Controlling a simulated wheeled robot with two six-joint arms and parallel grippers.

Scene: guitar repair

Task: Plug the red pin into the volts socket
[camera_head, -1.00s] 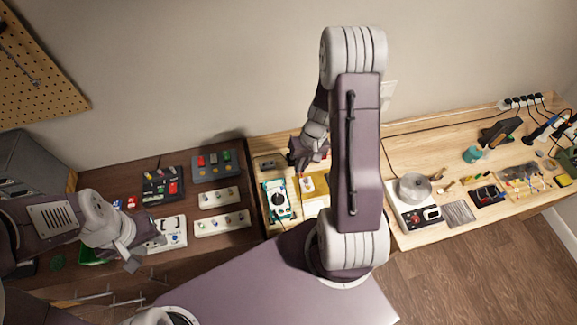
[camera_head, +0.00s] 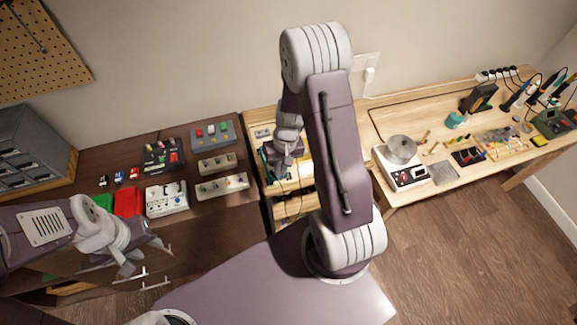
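The teal meter (camera_head: 266,170) lies on the light wooden bench, mostly hidden behind my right gripper. Its volts socket cannot be made out. I cannot make out the red pin. My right gripper (camera_head: 279,165) points down over the meter; whether its fingers are open, or hold anything, is too small and dark to tell. My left gripper (camera_head: 143,256) hangs at the lower left, in front of the dark cabinet, away from the meter. Its finger opening is not clear.
Several effect pedals and boards, such as the white one (camera_head: 167,199), cover the dark cabinet left of the meter. A scale with a round pan (camera_head: 401,150) and soldering tools stand on the right bench. My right arm hides the middle.

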